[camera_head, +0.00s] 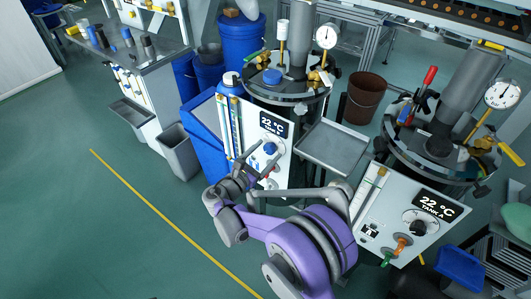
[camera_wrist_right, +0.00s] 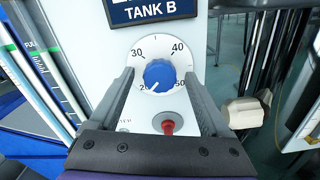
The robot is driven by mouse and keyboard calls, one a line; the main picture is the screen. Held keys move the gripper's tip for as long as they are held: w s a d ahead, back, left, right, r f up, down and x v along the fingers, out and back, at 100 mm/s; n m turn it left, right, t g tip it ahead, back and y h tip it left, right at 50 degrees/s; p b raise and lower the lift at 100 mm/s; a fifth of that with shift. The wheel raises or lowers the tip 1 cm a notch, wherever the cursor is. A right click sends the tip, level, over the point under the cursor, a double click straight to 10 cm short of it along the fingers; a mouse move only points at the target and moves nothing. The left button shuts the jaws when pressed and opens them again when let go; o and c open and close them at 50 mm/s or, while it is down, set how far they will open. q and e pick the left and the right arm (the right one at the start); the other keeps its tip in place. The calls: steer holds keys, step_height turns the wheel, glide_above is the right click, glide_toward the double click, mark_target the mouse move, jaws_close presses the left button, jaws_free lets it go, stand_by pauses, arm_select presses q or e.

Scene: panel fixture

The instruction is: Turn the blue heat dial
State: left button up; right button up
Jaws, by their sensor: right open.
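The blue heat dial (camera_wrist_right: 160,74) sits on a round white scale on the white TANK B panel. The scale reads 20, 30, 40 and 50, and the dial's white mark points low left near 20. The dial also shows in the head view (camera_head: 270,148). My right gripper (camera_wrist_right: 159,84) is open, with one finger on each side of the dial in the wrist view. I cannot tell whether the fingers touch it. In the head view the right gripper (camera_head: 261,156) is in front of the panel. My left gripper is not in view.
A red knob (camera_wrist_right: 168,128) sits below the dial, between my fingers in the picture. Sight tubes (camera_wrist_right: 42,72) run left of the panel. A grey tray (camera_head: 332,148) stands right of it, then the TANK A panel (camera_head: 372,205) with its own dial.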

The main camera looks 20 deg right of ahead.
jaws_close()
steer(key=shift+m, duration=0.3)
steer(key=m+p, duration=0.1)
steer(key=m, duration=0.5)
steer(key=m+p, duration=0.1)
steer(key=m, duration=0.5)
steer(key=shift+a+m, duration=0.1)
steer(key=shift+m, duration=0.2)
steer(key=m, duration=0.3)
steer(key=shift+m+p, duration=0.3)
steer(key=shift+p, duration=0.05)
steer(key=m, duration=0.3)
steer(key=shift+r+m+p, duration=0.1)
steer(key=shift+m+p, duration=0.2)
steer(key=m+p, duration=0.1)
steer(key=m, duration=0.5)
steer(key=shift+m, duration=0.4)
